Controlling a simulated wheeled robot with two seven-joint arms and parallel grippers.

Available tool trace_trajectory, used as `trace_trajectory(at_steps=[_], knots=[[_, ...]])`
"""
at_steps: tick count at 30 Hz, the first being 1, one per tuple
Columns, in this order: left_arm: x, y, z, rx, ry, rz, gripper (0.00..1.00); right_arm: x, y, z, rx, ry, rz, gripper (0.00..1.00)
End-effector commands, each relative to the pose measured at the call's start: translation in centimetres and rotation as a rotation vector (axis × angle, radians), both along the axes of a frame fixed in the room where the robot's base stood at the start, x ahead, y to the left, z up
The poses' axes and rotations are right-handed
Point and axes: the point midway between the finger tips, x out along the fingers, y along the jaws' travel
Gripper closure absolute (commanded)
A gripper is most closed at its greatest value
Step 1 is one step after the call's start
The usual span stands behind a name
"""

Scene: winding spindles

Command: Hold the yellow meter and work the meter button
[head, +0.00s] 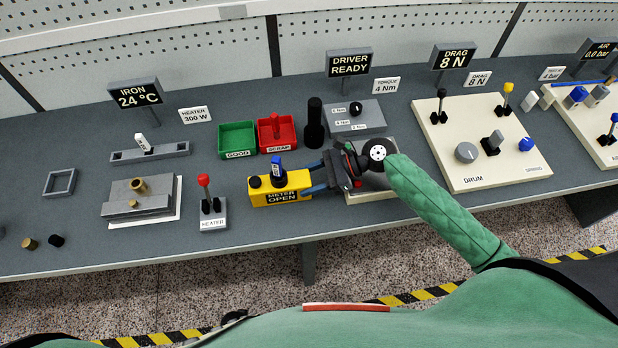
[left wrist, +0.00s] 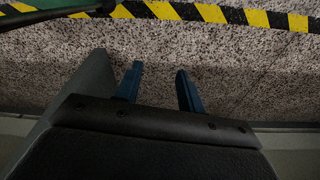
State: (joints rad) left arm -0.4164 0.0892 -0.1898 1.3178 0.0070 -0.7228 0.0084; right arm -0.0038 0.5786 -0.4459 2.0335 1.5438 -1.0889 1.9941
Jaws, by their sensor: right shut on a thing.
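The yellow meter (head: 292,196) sits on the bench near its front edge, left of my right gripper. Its front label reads "METER OPEN". A blue piece (head: 277,168) stands up from its top, with a dark round knob (head: 255,182) to the left of it. I cannot tell which of these is the meter button. My right gripper (head: 318,183) is shut on the right end of the meter with its blue fingers. My left gripper (left wrist: 158,88) shows only in the left wrist view, with its two blue fingers apart and nothing between them, over the speckled floor.
The heater lever (head: 207,192) stands just left of the meter. Green (head: 237,154) and red (head: 292,142) bins and a black driver (head: 314,125) stand behind it. A pale block (head: 372,196) lies under my right wrist. The drum board (head: 484,177) is further right.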

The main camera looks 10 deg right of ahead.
Motion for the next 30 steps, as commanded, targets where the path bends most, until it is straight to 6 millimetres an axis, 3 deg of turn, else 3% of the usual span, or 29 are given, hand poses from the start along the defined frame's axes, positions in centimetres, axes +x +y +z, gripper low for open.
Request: trace_trajectory(at_steps=[6,12,30], knots=[[-0.01,0.00,-0.02,0.000,0.000,0.000,0.63,-0.01,-0.01,-0.07,-0.001,0.000,0.001,0.84],[0.00,0.00,-0.02,0.000,0.000,0.000,1.00,-0.02,-0.01,-0.08,-0.001,0.000,0.001,0.84],[0.00,0.00,-0.03,0.000,0.000,0.000,1.00,-0.04,-0.02,-0.13,-0.002,0.001,0.001,0.84]])
